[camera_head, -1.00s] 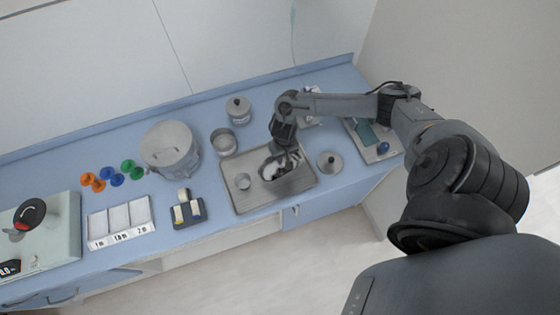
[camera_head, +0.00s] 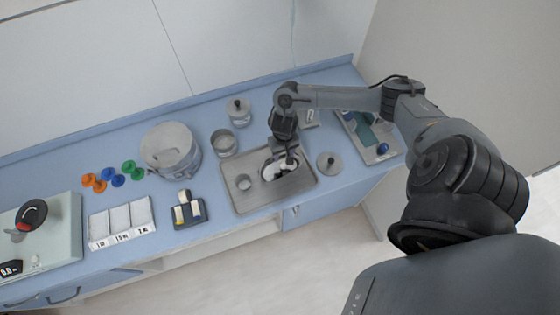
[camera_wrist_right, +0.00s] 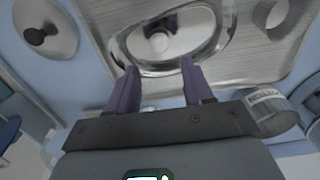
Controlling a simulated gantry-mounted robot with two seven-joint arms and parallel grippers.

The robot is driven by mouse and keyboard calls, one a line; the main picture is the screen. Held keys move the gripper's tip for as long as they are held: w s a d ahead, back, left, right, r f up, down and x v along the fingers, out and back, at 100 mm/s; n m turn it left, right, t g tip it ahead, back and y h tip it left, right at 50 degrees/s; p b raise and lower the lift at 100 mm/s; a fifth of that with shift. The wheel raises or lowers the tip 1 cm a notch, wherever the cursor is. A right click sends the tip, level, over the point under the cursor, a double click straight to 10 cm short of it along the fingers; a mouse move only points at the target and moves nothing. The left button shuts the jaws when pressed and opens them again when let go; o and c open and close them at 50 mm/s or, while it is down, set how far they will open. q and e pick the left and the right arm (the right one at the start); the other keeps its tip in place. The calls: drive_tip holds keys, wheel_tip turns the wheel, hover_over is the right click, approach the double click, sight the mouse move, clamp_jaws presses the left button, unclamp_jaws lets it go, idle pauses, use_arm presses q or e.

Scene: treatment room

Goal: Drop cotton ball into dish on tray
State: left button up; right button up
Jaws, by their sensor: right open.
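A white cotton ball (camera_wrist_right: 158,42) lies in the oval metal dish (camera_wrist_right: 205,45), which also shows in the head view (camera_head: 264,177). The dish stands on the metal tray (camera_head: 250,205), on its right part. My right gripper (camera_wrist_right: 159,64) is over the near edge of the dish in the wrist view, its two purple fingers spread with nothing between them. In the head view the right gripper (camera_head: 287,157) is above the dish and hides part of it. My left gripper is not in view.
A small round bowl (camera_head: 243,182) stands on the tray's left part. An open jar (camera_head: 224,143) labelled cotton is behind the tray. A knobbed lid (camera_head: 329,163) lies to its right. A large metal pot (camera_head: 170,150) stands left.

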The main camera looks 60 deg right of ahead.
wheel_tip(320, 180, up, 7)
drive_tip(key=p, duration=0.1)
drive_tip(key=shift+f, duration=0.1)
idle(0.5)
